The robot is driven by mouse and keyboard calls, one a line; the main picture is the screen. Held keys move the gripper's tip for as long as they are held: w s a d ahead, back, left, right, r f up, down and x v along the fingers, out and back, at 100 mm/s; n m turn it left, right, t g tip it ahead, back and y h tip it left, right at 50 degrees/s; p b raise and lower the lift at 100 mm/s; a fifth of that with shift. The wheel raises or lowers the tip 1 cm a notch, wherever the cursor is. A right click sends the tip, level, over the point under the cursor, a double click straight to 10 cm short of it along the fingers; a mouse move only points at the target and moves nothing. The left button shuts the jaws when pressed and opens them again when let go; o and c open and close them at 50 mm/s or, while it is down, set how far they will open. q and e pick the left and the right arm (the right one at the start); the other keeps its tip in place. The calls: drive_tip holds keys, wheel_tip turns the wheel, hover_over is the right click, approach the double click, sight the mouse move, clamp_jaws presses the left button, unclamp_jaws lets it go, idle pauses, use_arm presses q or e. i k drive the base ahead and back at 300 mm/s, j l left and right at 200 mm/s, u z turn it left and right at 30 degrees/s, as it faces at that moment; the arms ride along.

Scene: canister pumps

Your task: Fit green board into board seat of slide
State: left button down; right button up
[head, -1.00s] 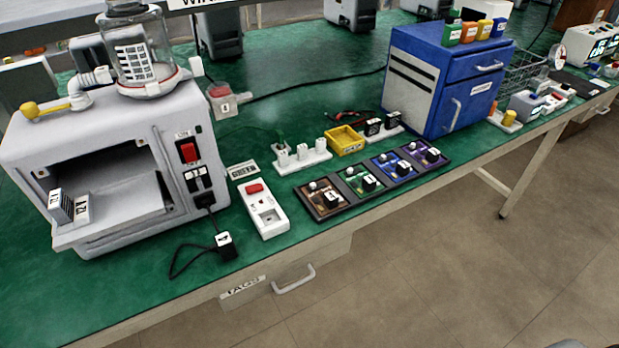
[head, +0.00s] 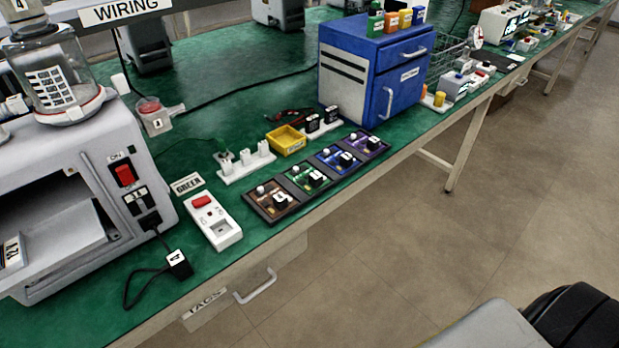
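The green board (head: 309,178) lies in the dark rack (head: 247,200) on the bench, second from the left between a brown and a blue board. It carries a black block and a pale knob. The white machine (head: 110,150) at the left has an open front bay with a pale flat tray (head: 60,235) in it, which may be the slide. The picture's left edge cuts it off, and I cannot make out a board seat on it. Neither of my grippers is in view.
A white box with a red switch (head: 212,222) stands between machine and rack. A black plug (head: 178,262) and its cable lie at the bench's front edge. A yellow bin (head: 285,140) and blue cabinet (head: 348,75) stand behind the rack.

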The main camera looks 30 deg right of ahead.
sight(37, 250)
drive_tip(key=l+u, duration=0.15)
drive_tip(key=u, duration=0.55)
